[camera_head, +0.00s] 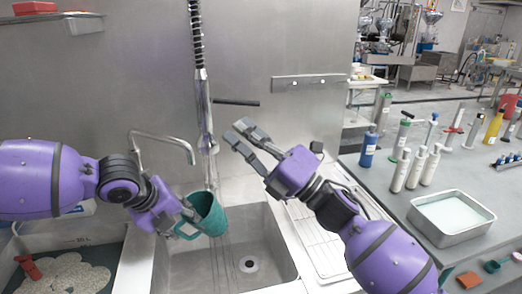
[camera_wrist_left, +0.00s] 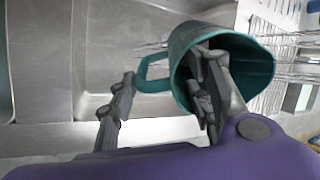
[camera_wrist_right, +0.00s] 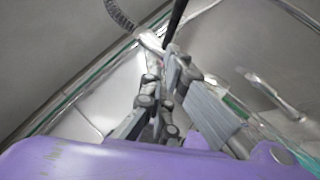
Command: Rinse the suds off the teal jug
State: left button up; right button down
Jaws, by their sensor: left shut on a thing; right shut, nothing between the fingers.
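The teal jug (camera_head: 208,214) is tilted over the sink (camera_head: 225,270), below the hanging spray head (camera_head: 206,130). Thin pale streaks, like running water, fall past the jug into the basin. My left gripper (camera_head: 188,214) is shut on the jug; in the left wrist view the jug (camera_wrist_left: 180,60) has one finger inside its mouth and the other outside, near the handle. I cannot make out suds on it. My right gripper (camera_head: 237,132) is shut and empty, just right of the spray head and below its black lever (camera_head: 236,102).
A bent faucet (camera_head: 160,138) stands behind the sink's left side. A wire rack (camera_head: 315,235) lies on the right drainboard. The right counter holds a metal tray (camera_head: 451,216) and several bottles. A bin with pale grounds and a red scoop (camera_head: 28,267) sits at lower left.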

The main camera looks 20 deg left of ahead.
aim_at(237, 102)
jog(key=shift+w+a+r, duration=0.2)
jog(key=shift+w+r, duration=0.2)
jog(key=shift+w, duration=0.15)
jog(key=shift+w+a+r, duration=0.2)
jog(key=shift+w+r, duration=0.15)
jog(key=shift+w, duration=0.2)
pick_arm(q)
jog(key=shift+d, duration=0.1)
jog(key=shift+r, duration=0.1)
pick_arm(e)
jog(key=shift+w+d+r+n+g+h, duration=0.1)
jog(key=shift+w+r+n+g+h, duration=0.1)
jog(key=shift+r+n+g+h, duration=0.3)
jog(key=shift+w+d+r+n+g+h, duration=0.1)
jog(key=shift+w+r+n+g+h, duration=0.1)
jog(key=shift+r+n, duration=0.45)
